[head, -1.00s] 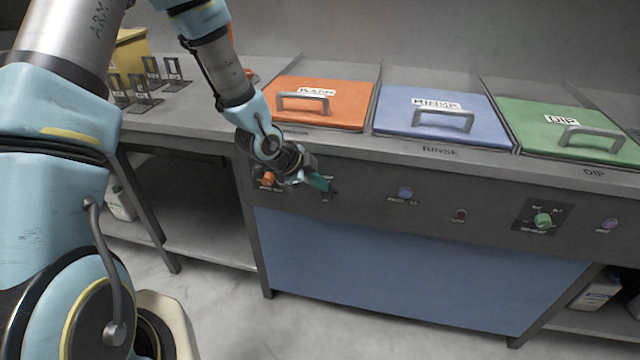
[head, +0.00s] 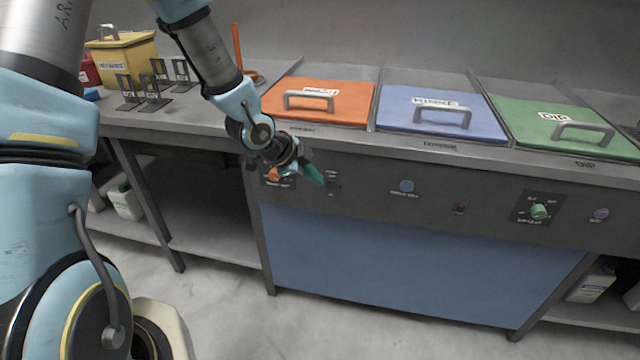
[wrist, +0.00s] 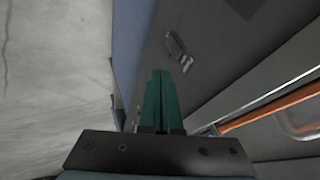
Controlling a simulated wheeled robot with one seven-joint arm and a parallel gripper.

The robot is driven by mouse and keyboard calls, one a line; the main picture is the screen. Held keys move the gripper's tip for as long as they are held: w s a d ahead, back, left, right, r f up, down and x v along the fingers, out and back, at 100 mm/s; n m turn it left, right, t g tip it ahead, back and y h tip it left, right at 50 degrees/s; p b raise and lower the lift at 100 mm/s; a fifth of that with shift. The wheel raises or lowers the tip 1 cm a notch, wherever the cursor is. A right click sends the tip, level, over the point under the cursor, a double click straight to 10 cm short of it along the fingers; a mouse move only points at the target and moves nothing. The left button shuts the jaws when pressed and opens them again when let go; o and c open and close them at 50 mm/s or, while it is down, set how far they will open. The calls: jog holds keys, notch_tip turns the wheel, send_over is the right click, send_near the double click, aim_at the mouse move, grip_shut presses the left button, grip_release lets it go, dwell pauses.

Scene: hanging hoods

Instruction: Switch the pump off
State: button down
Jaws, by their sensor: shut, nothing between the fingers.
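My gripper (head: 316,177) is in front of the grey control panel, below the orange lid. Its two green fingers are shut together and empty; they also show in the wrist view (wrist: 160,75). A small dark switch (head: 332,181) with tiny labels sits on the panel just right of the fingertips. In the wrist view a metal lever switch (wrist: 174,44) with white marks beside it lies beyond the fingertips, a visible gap apart. The labels are too small to read, so I cannot tell which control is the pump or its position.
An orange knob (head: 272,175) sits close left, partly behind my gripper. Along the panel are a blue button (head: 406,186), a red button (head: 459,208), a green knob (head: 539,212) and a purple button (head: 601,214). The counter edge and handled lids lie above.

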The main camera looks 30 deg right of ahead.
jog(key=p+v, duration=0.1)
jog(key=v, duration=0.5)
jog(key=shift+w+d+r, duration=0.35)
jog(key=shift+w+r, duration=0.05)
jog(key=w+a+r+n+t+y+p, duration=0.1)
jog(key=w+a+r+n+y, duration=0.15)
jog(key=a+n, duration=0.6)
jog(key=w+a+r+n+t+y, duration=0.2)
jog(key=w+a+n+y, duration=0.15)
jog(key=a, duration=0.95)
jog(key=s+a+r+n+g, duration=0.1)
jog(key=s+a+r+n, duration=0.1)
jog(key=s+a+n, duration=0.2)
jog(key=s+a+r+n+g+y+p, duration=0.1)
jog(key=s+a+n, duration=0.3)
jog(key=a+n, duration=0.4)
jog(key=shift+a+r+y, duration=0.3)
jog(key=shift+r, duration=0.6)
